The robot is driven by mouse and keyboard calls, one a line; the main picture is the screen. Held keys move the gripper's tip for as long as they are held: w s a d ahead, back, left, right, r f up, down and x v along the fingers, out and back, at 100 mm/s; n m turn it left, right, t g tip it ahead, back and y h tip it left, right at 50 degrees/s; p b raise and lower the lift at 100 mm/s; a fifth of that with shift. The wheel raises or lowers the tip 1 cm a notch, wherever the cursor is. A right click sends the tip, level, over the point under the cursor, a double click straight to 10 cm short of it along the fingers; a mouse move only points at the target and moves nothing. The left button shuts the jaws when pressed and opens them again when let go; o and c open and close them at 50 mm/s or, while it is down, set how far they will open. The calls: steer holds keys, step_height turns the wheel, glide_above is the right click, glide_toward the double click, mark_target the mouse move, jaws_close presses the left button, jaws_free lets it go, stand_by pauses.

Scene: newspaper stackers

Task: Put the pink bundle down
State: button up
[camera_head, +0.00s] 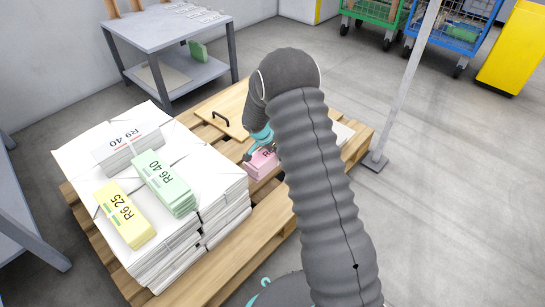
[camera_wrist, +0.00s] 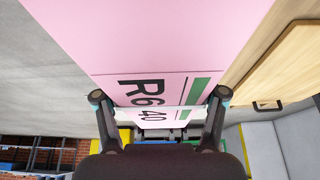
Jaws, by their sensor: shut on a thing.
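The pink bundle (camera_head: 262,164) is in my gripper (camera_head: 263,138), over the middle of the wooden pallet (camera_head: 262,218), right of the white paper stacks. In the wrist view the pink bundle (camera_wrist: 150,35) fills the top, with a white band, a green stripe and the print "R6 40". My gripper (camera_wrist: 160,96) is shut on it, one finger at each side. My arm hides part of the bundle and the pallet behind it. I cannot tell whether its underside touches the pallet.
White stacks (camera_head: 75,160) on the pallet's left carry white (camera_head: 128,148), green (camera_head: 164,182) and yellow (camera_head: 125,214) bundles. A wooden board (camera_head: 228,108) with a dark handle lies behind. A grey table (camera_head: 165,30) stands at the back; a post (camera_head: 405,85) stands right.

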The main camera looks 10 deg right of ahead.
steer(key=shift+f, duration=3.5)
steer(key=shift+f+b, duration=0.15)
steer(key=shift+b, duration=0.3)
steer(key=o, duration=1.8)
